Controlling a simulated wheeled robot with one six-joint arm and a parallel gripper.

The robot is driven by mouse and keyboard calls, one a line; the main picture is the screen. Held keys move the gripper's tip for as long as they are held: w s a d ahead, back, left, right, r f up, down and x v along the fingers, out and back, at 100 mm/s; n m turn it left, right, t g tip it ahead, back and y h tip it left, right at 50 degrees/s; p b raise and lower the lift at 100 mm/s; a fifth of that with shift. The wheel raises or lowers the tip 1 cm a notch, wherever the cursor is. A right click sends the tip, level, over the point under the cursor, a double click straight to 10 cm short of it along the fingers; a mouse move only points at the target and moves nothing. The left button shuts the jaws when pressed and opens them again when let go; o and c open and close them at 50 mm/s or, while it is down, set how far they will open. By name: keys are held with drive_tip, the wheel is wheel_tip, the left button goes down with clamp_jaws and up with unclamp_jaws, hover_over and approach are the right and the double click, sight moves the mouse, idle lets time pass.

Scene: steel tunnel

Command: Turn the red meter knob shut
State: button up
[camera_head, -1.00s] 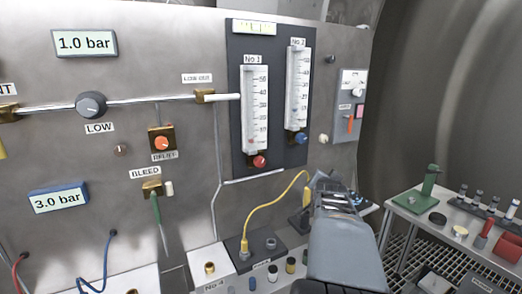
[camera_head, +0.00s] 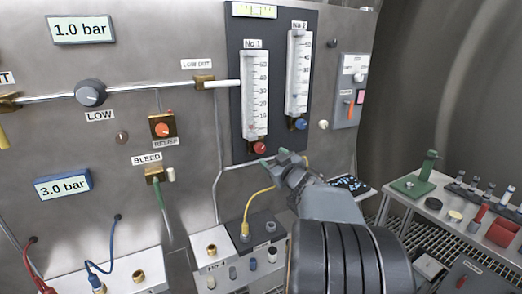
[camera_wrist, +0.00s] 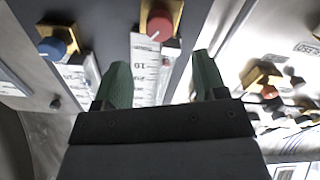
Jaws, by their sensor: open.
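The red meter knob (camera_head: 260,148) sits on a brass block at the foot of the No 1 tube meter (camera_head: 255,95). In the wrist view the red knob (camera_wrist: 161,25) is at the top middle, ahead of my two green fingertips, with a white mark on its face. My gripper (camera_head: 274,158) is just below and right of the knob in the head view. In the wrist view my gripper (camera_wrist: 157,82) is open, with nothing between the fingers. I see a gap between the fingertips and the knob.
The blue knob (camera_head: 300,124) of the No 2 meter (camera_head: 298,72) is close by on the right. A yellow cable (camera_head: 255,208) hangs below. A side table (camera_head: 456,226) with small parts stands at the right.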

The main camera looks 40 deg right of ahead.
sight(261, 149)
drive_tip(key=w, duration=0.6)
drive_tip(key=w+d, duration=0.1)
drive_tip(key=w, duration=0.1)
drive_tip(key=shift+w+d, duration=0.1)
drive_tip(key=shift+w, duration=0.3)
drive_tip(key=c, duration=0.9)
